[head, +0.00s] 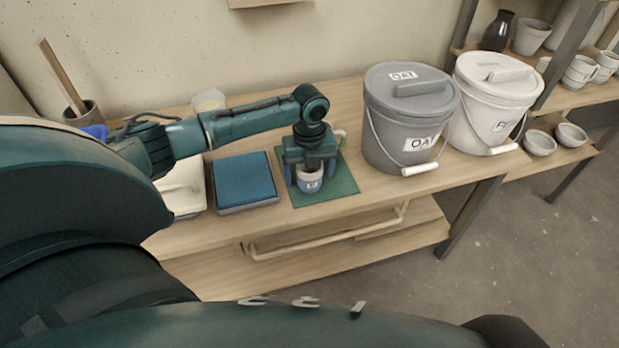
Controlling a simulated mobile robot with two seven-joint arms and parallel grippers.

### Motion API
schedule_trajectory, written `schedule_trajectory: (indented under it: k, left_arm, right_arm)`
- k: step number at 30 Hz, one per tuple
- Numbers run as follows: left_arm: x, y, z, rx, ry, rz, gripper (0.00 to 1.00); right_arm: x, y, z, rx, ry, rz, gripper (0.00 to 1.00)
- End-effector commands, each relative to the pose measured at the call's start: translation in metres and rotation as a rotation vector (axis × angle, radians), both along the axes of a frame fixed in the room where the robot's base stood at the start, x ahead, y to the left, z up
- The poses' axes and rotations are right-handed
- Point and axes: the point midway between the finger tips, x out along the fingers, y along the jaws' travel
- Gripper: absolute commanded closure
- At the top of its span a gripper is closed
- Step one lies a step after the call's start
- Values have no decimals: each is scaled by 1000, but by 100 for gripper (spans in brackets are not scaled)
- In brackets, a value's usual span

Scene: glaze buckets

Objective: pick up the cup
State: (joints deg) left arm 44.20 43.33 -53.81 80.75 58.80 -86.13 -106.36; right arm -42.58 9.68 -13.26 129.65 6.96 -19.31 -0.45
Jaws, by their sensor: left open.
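A small cup (309,184), pale above with a blue lower part and a small label, stands on a green mat (340,187) on the wooden bench. My left gripper (310,171) points down over the cup, jaws open, with a finger to either side of its upper part. I cannot tell whether the fingers touch it. The gripper hides the cup's back and much of its rim. My right gripper is not in view.
A pale rounded thing (340,135) shows just behind the gripper. A blue-topped block (244,180) lies left of the mat. A grey lidded bucket (395,130) and a white lidded bucket (490,115) stand to the right. The mat's front is clear.

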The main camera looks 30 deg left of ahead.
Motion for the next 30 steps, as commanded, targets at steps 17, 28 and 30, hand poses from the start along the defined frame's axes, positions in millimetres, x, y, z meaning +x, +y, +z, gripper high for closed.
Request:
schedule_trajectory:
  k: [17, 28, 30]
  left_arm:
    - [0, 0, -8, 0, -1, 0, 39]
    - [0, 0, -8, 0, -1, 0, 69]
    - [1, 0, -7, 0, -3, 0, 72]
  right_arm:
    - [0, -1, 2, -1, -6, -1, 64]
    - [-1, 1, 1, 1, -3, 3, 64]
    - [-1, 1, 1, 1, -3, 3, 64]
